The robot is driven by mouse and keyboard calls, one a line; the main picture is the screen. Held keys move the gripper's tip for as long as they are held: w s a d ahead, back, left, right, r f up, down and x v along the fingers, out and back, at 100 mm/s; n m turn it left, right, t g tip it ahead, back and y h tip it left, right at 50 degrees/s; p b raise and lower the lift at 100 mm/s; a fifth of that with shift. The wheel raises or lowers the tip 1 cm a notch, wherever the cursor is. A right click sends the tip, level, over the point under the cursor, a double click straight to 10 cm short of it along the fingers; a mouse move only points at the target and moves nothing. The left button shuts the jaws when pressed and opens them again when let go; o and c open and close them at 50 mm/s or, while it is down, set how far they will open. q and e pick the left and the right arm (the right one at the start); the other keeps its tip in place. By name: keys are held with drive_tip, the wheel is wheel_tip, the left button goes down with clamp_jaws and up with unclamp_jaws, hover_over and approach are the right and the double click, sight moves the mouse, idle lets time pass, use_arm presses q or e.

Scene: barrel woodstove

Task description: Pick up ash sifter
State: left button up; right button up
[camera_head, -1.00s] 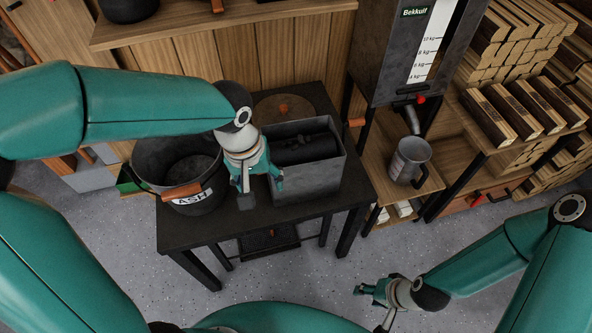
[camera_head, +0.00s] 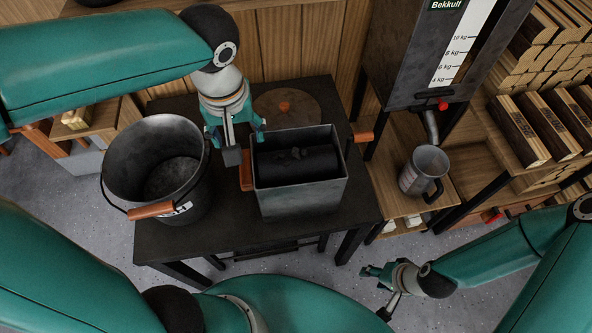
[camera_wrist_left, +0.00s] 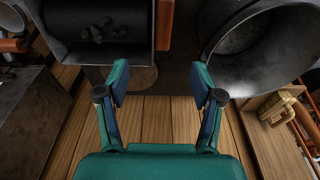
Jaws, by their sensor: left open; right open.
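The ash sifter is a grey metal box (camera_head: 310,195) with a dark drum inside and an orange-brown wooden handle at each end. It stands on the black table. Its left handle (camera_head: 246,172) is bare; the right handle (camera_head: 362,137) sticks out at the far right corner. My left gripper (camera_head: 246,145) is open and empty, its fingers just behind the left handle. In the left wrist view, that handle (camera_wrist_left: 164,25) lies ahead between the open fingers (camera_wrist_left: 161,78), apart from them. My right gripper (camera_head: 375,288) is open and empty, low in front of the table's right side.
A black ash bucket (camera_head: 125,165) with a wooden grip stands close left of the sifter. A round wooden lid (camera_head: 272,106) lies behind. A metal jug (camera_head: 413,182) stands under the pellet dispenser at right. The table's front strip (camera_head: 235,230) is clear.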

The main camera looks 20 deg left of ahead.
use_arm(q)
drive_tip(key=b, duration=0.1)
approach(247, 165)
drive_tip(key=f, duration=0.5)
drive_tip(key=shift+w+d, duration=0.15)
drive_tip(key=shift+w, duration=0.25)
drive_tip(key=shift+w+a+f+b, duration=0.15)
drive_tip(key=shift+a+f, duration=0.1)
drive_tip(key=shift+f, duration=1.05)
drive_tip(key=shift+a+f+b, duration=0.15)
drive_tip(key=shift+a+f, duration=0.1)
drive_tip(key=shift+f, duration=1.1)
clamp_jaws()
drive_tip(key=shift+w+r, duration=0.1)
drive_tip(key=shift+w, duration=0.05)
